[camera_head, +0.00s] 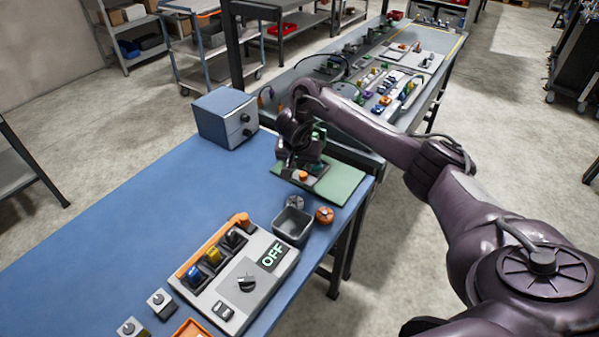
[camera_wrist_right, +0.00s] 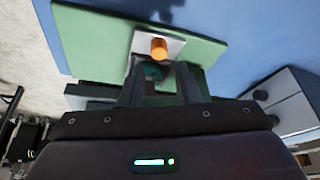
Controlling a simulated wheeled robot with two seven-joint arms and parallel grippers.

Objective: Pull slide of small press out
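The small press stands on a green mat (camera_head: 340,184) at the far right corner of the blue table. Its light slide plate (camera_head: 291,174) carries an orange knob (camera_head: 303,175) and sticks out at the front. In the wrist view the orange knob (camera_wrist_right: 159,48) and the pale slide plate (camera_wrist_right: 175,46) lie just beyond my fingertips. My right gripper (camera_head: 301,147) is over the press and hides much of its body. In the wrist view the fingers of my right gripper (camera_wrist_right: 160,72) are apart, with a dark teal part showing between them. My left gripper is not in view.
A grey bin (camera_head: 292,226), an orange round knob (camera_head: 324,215) and a switch panel (camera_head: 238,284) reading OFF are nearer. The table's left part is clear.

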